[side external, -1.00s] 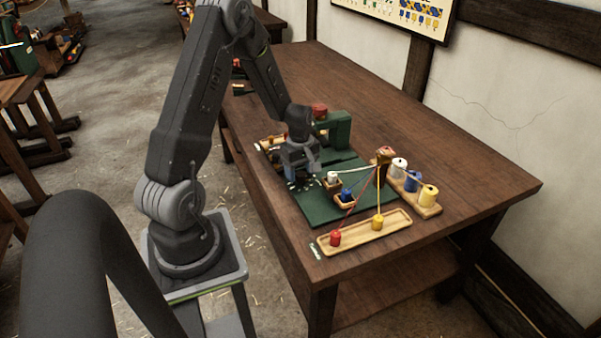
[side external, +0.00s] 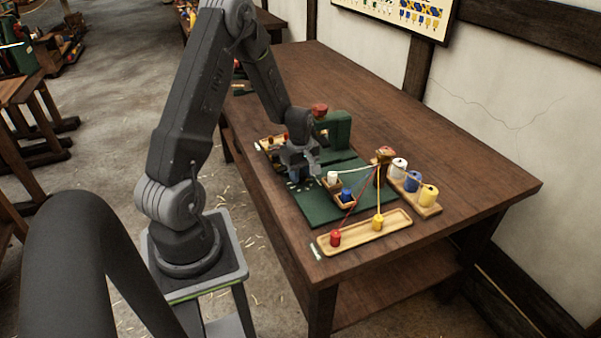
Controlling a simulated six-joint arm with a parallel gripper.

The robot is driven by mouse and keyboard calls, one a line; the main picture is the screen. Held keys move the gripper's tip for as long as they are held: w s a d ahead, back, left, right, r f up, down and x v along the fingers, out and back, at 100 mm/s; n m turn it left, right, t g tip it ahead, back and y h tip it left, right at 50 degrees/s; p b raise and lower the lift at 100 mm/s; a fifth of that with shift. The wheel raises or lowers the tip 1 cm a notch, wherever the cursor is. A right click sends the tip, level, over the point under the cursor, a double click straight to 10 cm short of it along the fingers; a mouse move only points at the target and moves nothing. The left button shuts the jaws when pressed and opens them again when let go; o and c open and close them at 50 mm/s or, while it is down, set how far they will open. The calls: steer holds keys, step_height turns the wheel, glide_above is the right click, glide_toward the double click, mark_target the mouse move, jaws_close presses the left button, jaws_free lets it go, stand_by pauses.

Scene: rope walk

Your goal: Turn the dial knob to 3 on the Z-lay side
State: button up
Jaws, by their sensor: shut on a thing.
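The green board (side external: 318,210) lies on the table with pale dial marks (side external: 292,185) at its left part. My gripper (side external: 304,178) is low over these marks, pointing down, and is shut on the dial knob. The knob itself is hidden by the jaws, so I cannot read its setting or make out the Z-lay label.
Right of my gripper, a white bobbin (side external: 333,177) and a blue bobbin (side external: 347,195) sit in small wooden holders. Strands run from a wooden post (side external: 384,157) to bobbins, including red and yellow ones on the front tray (side external: 355,236). A green block (side external: 338,130) stands behind.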

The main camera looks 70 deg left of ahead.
steer(key=shift+m, duration=0.3)
steer(key=m, duration=1.1)
steer(key=shift+m, duration=0.3)
steer(key=m, duration=1.1)
steer(key=shift+m, duration=0.4)
steer(key=o, duration=0.9)
steer(key=shift+r, duration=0.1)
